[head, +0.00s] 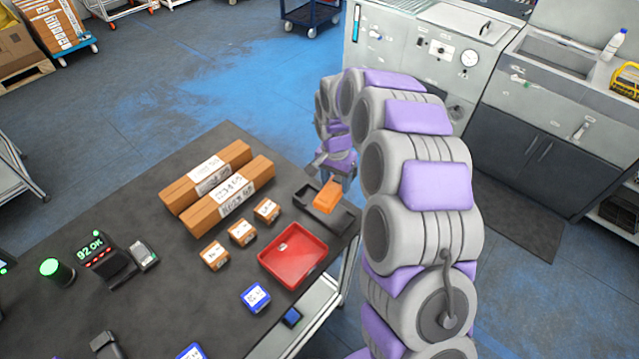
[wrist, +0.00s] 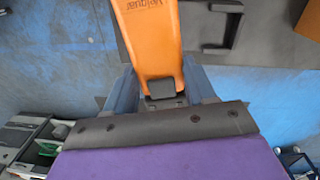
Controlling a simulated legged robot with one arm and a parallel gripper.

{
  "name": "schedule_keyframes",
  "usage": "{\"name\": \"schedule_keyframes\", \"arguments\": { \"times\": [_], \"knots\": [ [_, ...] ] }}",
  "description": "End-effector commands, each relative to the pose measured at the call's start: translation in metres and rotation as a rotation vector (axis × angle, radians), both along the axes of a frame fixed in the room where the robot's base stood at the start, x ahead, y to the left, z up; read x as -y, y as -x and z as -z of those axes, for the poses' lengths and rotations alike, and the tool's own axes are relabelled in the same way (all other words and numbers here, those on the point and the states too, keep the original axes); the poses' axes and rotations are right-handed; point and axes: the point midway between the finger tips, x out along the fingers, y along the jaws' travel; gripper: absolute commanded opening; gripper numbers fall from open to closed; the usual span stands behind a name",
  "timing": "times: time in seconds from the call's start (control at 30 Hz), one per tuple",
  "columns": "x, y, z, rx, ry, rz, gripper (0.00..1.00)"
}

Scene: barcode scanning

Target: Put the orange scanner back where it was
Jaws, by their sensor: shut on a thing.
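The orange scanner (head: 327,197) is held by my gripper (head: 333,172) at the back right corner of the table in the head view. In the wrist view the scanner (wrist: 150,35) lies between my gripper's two fingers (wrist: 160,88), which are shut on it. A dark holder (head: 312,206) with a raised rim lies on the table right below the scanner in the head view. Part of the dark holder (wrist: 215,48) shows to the right of the scanner in the wrist view. I cannot tell whether the scanner touches the holder.
A red tray (head: 293,250) stands in front of the holder. Several small boxes (head: 242,232) and two long cartons (head: 228,199) lie to the left. A device with a green display (head: 104,254) stands further left. The table's right edge (head: 350,245) is close to the holder.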

Motion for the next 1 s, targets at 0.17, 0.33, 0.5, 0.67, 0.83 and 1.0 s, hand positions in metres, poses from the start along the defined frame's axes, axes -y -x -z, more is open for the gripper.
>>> {"name": "schedule_keyframes", "arguments": {
  "times": [0.17,0.33,0.5,0.67,0.83,1.0],
  "knots": [
    [-0.026,-0.002,0.011,0.026,-0.043,0.137,0.09],
    [-0.034,-0.003,0.016,0.035,-0.046,0.169,0.09],
    [-0.04,-0.003,0.026,0.035,-0.039,0.166,0.09],
    [-0.041,-0.002,0.041,0.035,-0.038,0.166,0.09],
    [-0.038,-0.002,0.059,0.034,-0.038,0.164,0.09],
    [-0.035,-0.003,0.074,0.035,-0.045,0.165,0.09]
  ]
}}
